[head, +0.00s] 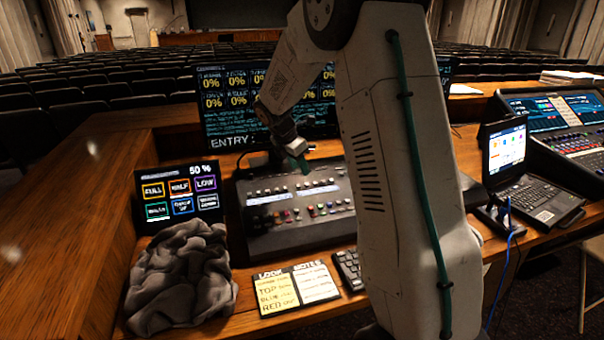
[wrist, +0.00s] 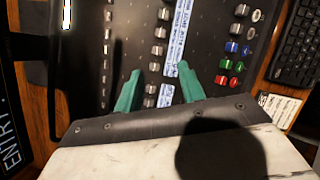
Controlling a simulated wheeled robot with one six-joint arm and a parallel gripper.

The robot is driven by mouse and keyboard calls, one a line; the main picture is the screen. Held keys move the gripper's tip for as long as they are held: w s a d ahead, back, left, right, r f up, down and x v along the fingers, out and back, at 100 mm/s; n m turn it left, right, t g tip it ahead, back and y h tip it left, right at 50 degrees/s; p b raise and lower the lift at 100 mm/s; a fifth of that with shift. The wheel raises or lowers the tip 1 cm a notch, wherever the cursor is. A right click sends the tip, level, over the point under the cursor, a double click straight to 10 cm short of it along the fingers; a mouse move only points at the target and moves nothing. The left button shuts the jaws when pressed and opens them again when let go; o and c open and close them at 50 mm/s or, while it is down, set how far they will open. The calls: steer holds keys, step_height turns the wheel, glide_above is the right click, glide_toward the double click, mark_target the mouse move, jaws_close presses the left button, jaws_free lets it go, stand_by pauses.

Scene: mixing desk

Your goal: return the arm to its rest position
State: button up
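My arm rises through the middle of the head view and bends down to the left. My gripper (head: 299,160) hangs over the mixing console (head: 275,238), near its far edge. In the wrist view its two green fingers (wrist: 157,85) stand apart with nothing between them. Below them are the console's buttons and a light label strip (wrist: 177,38). I cannot tell how close the fingertips are to the panel.
A touch panel (head: 181,195) and a crumpled grey cloth (head: 183,280) are left of the console. Note cards (head: 298,288) and a keyboard (head: 349,269) lie in front. A monitor (head: 225,110) stands behind. A laptop (head: 508,150) and another console (head: 560,120) are at right.

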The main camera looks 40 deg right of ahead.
steer(key=shift+a+r, duration=0.15)
steer(key=shift+r, duration=0.2)
stand_by(0.3)
